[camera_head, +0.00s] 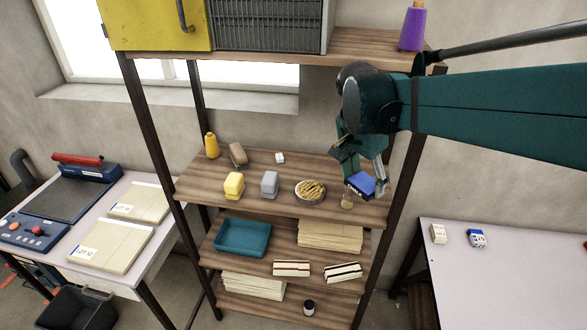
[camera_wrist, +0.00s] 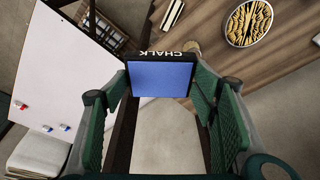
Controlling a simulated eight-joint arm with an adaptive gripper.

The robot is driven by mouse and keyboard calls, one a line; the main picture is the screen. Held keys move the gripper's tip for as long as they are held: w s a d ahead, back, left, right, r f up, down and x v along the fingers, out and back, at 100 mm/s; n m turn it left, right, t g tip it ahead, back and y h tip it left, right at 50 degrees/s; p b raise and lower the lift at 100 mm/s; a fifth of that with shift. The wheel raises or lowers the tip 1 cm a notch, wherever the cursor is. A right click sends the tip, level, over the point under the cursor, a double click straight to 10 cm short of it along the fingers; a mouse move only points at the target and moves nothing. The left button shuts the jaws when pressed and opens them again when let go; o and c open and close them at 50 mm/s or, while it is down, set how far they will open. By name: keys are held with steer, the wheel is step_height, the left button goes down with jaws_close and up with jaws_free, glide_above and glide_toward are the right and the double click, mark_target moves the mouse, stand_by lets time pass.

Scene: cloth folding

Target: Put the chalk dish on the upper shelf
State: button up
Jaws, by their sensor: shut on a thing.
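The chalk dish (camera_head: 361,183) is a small blue dish; in the wrist view its black edge reads CHALK and its blue face (camera_wrist: 162,78) shows. My gripper (camera_head: 366,178) is shut on it, with green finger pads on either side. In the head view the dish appears over the right front part of a wooden shelf (camera_head: 212,186); I cannot tell its height above the board. A higher wooden board (camera_head: 368,47) runs across the top of the rack. The pictures do not settle which board is the upper shelf.
A bowl of yellowish sticks (camera_head: 310,191) stands left of the dish. A small tan jar (camera_head: 347,200) is close beside it. Grey (camera_head: 270,184) and yellow (camera_head: 234,185) boxes stand farther left. The rack's right post (camera_head: 404,160) is close to my gripper.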

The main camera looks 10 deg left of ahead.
steer(key=w+a+f+n+b, duration=0.1)
steer(key=w+a+f, duration=0.1)
steer(key=a, duration=0.2)
steer(key=w+a+f+n+b, duration=0.1)
steer(key=w+a+f+b, duration=0.1)
steer(key=w+a, duration=0.1)
steer(key=w+a+f+n+b, duration=0.1)
steer(key=w+a+f, duration=0.2)
steer(key=a, duration=0.2)
steer(key=shift+w+t+y+b, duration=0.1)
steer(key=shift+t+y+b, duration=0.2)
steer(key=w+d+f+n+p, duration=0.1)
steer(key=w+d+n, duration=0.1)
steer(key=w+d, duration=0.1)
steer(key=w+d+f+n+y+p, duration=0.1)
steer(key=w+d+f, duration=0.1)
steer(key=w, duration=0.4)
steer(key=w+d+f+n+p, duration=0.1)
steer(key=w+d+n, duration=0.1)
steer(key=w+d, duration=0.2)
steer(key=shift+w+d+f+n, duration=0.15)
steer(key=shift+w+f+n, duration=0.15)
steer(key=shift+w+f, duration=0.1)
steer(key=shift+w+d+f+y+p, duration=0.2)
steer(key=shift+w+d+y+p, duration=0.1)
steer(key=shift+w+d+p, duration=0.1)
steer(key=shift+f, duration=0.1)
